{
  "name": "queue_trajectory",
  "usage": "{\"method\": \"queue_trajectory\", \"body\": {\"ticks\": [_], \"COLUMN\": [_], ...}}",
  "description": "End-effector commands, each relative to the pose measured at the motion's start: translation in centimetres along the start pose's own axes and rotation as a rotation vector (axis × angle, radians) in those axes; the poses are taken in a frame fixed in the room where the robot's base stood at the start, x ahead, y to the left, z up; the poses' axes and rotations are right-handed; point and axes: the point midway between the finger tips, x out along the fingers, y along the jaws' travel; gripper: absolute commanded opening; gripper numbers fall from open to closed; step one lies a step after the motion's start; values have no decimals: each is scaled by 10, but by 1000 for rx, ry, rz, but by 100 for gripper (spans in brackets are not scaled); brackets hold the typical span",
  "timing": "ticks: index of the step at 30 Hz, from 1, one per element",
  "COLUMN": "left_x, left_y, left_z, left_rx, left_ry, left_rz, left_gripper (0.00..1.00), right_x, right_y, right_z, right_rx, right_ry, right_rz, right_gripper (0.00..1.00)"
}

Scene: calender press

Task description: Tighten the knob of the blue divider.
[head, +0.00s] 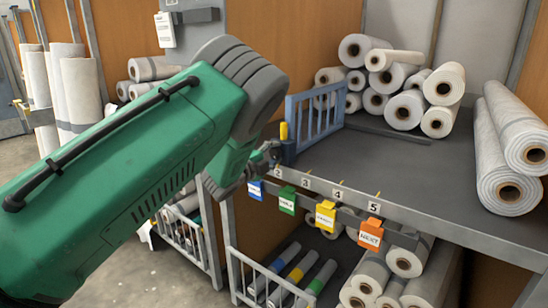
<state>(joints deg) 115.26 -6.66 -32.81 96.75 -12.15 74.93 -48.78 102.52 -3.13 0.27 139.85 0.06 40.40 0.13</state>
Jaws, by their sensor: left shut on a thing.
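The blue divider (318,112) is a barred panel standing on the left end of the dark shelf. Its blue clamp post (289,152) sits at the shelf's front edge, with a yellow piece (284,131) on it. My left gripper (272,156) is at the front of this post, near the mark 2. It is shut on the divider's knob, which is mostly hidden by the fingers and my green arm. My right gripper is not in view.
Numbered marks and coloured tags, blue (256,191), green (287,200), yellow (325,215) and orange (370,235), line the shelf's front rail. White rolls (405,108) are stacked at the back and right. The middle of the shelf (390,165) is clear.

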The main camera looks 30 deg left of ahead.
Motion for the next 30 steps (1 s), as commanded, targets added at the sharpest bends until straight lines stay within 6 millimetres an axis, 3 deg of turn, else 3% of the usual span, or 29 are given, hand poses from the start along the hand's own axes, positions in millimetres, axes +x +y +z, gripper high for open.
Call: {"method": "queue_trajectory", "body": {"ticks": [1, 17, 18, 19, 30], "left_x": [-2, -2, -2, -2, -4], "left_y": [11, 11, 11, 11, 4], "left_z": [-3, -3, -3, -3, 0], "left_rx": [8, 27, 27, 27, 28], "left_ry": [5, 4, 5, 5, 2], "left_rz": [21, 20, 20, 20, 8], "left_gripper": [2, 1, 41, 51, 53], "right_x": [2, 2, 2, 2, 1], "right_y": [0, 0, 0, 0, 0], "right_z": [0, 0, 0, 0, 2], "right_rx": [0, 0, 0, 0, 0], "right_ry": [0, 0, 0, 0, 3], "right_rz": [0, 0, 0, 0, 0], "right_gripper": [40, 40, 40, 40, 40]}}
